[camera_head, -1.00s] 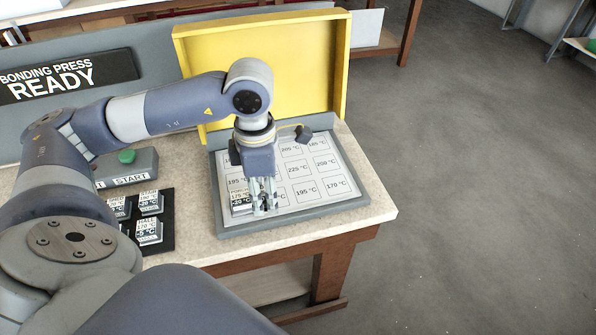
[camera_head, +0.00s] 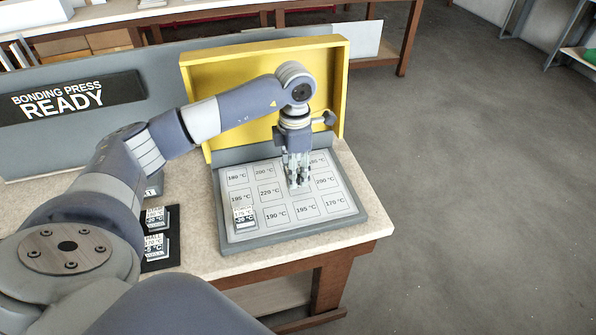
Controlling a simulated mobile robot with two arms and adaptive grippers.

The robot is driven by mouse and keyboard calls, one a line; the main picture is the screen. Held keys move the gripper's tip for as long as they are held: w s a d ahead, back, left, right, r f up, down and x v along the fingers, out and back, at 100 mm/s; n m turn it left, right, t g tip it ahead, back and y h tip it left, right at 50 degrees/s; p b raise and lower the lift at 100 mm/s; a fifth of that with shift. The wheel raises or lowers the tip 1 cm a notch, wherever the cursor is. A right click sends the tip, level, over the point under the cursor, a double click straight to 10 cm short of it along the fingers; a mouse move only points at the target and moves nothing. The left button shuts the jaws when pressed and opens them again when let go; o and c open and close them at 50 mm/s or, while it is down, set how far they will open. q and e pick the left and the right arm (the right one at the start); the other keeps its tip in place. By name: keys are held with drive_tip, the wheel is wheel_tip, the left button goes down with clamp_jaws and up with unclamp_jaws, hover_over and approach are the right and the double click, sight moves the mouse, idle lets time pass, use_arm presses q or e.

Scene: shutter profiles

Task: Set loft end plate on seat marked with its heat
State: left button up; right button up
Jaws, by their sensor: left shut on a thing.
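My left gripper (camera_head: 298,184) points down over the right-middle of the seat board (camera_head: 290,239). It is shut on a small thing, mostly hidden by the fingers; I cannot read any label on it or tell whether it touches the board. The fingers cover a seat between the 220 °C seat (camera_head: 269,191) and the 200 °C seat at the right (camera_head: 325,181). A labelled plate (camera_head: 244,217), reading 175 °C and -20 °C, sits on the board's front left seat. Bare seats marked 190 °C (camera_head: 276,214) and 170 °C (camera_head: 334,203) show at the front. My right gripper is out of view.
Labelled plates (camera_head: 155,244) lie on a black mat (camera_head: 160,263) left of the board, partly behind my arm. A yellow panel (camera_head: 225,110) stands behind the board. The bonding press sign (camera_head: 65,97) reads READY. The table's right edge is close to the board.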

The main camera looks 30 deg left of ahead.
use_arm(q)
drive_tip(key=shift+w+a+f, duration=0.1)
drive_tip(key=shift+w, duration=0.6)
drive_tip(key=shift+f+p, duration=1)
drive_tip(key=shift+f, duration=0.9)
drive_tip(key=o, duration=1)
drive_tip(key=shift+o, duration=0.2)
drive_tip(key=shift+r, duration=0.25)
wheel_tip(320, 180, up, 10)
drive_tip(key=b, duration=0.3)
drive_tip(key=shift+r, duration=0.95)
